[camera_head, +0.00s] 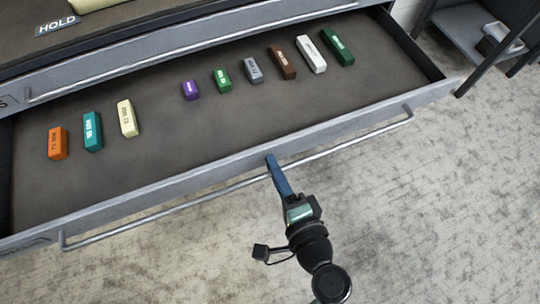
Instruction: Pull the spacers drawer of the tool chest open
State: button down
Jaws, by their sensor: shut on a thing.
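A grey drawer (200,182) of the tool chest stands well open, with several coloured labelled blocks lying on its dark floor (180,135). A long bar handle (345,147) runs along its front. My gripper (276,170) is at the middle of this handle, shut on the bar, with the blue fingers over it. The fingers hide a short piece of the bar. The label at the drawer's left front end (25,249) is too slanted to read.
Above is another grey drawer front with its own bar handle (150,50), and a surface with a HOLD label (57,26). A dark-framed shelf (475,35) stands at the upper right. The pale floor (430,220) in front is clear.

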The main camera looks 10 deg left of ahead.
jog(key=shift+s+d, duration=0.1)
jog(key=shift+s, duration=0.05)
jog(key=c, duration=1.2)
grip_release()
jog(key=v, duration=1.3)
jog(key=shift+p, duration=0.4)
